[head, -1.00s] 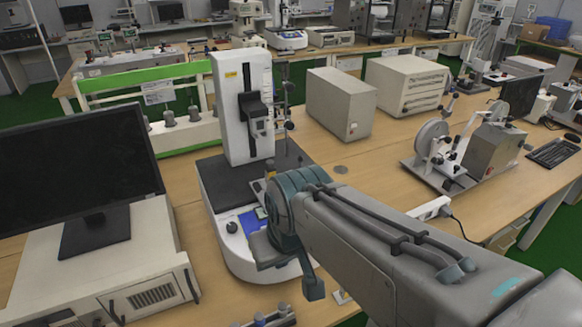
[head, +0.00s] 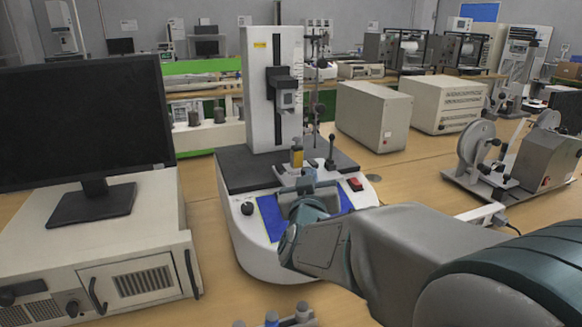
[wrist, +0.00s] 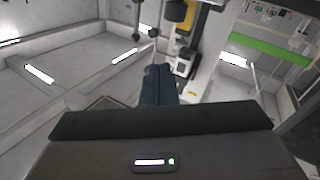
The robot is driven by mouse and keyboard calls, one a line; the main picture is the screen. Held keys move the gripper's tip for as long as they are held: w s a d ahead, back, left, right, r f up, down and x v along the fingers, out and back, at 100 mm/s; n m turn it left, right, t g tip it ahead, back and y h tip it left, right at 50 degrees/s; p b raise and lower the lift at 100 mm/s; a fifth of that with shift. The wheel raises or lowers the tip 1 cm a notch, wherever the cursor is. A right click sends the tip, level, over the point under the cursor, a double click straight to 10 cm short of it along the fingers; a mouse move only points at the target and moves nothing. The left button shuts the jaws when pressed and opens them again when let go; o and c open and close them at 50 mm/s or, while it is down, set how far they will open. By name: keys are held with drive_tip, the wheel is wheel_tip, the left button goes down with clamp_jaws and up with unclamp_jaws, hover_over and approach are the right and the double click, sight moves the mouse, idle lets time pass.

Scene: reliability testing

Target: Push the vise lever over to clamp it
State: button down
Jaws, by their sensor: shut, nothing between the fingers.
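The vise (head: 288,178) is a small light-metal fixture on the dark base plate of a white test stand (head: 274,95). A lever (head: 331,152) with a black knob stands about upright at its right side. My gripper (head: 305,197) is at the front of the vise, partly hidden by my wrist. In the wrist view its dark fingers (wrist: 158,75) are together and empty. Dark round knobs on rods (wrist: 137,33) show beyond the fingertips, apart from them in that picture. I cannot tell whether anything touches the lever.
The stand's front panel has a black dial (head: 247,208) and a red switch (head: 354,184). A monitor (head: 80,130) on a cream unit (head: 100,265) is at left. A beige box (head: 374,115) and a reel machine (head: 515,165) are at right. Bare table lies between.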

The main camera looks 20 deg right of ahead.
sight(331, 139)
drive_tip(key=h, duration=0.1)
drive_tip(key=d+h, duration=0.1)
drive_tip(key=d+f+m+h+b, duration=0.1)
drive_tip(key=shift+s+d, duration=0.15)
drive_tip(key=shift+s, duration=0.2)
drive_tip(key=shift+w+r, duration=0.1)
drive_tip(key=x, duration=1.4)
drive_tip(key=shift+p, duration=0.3)
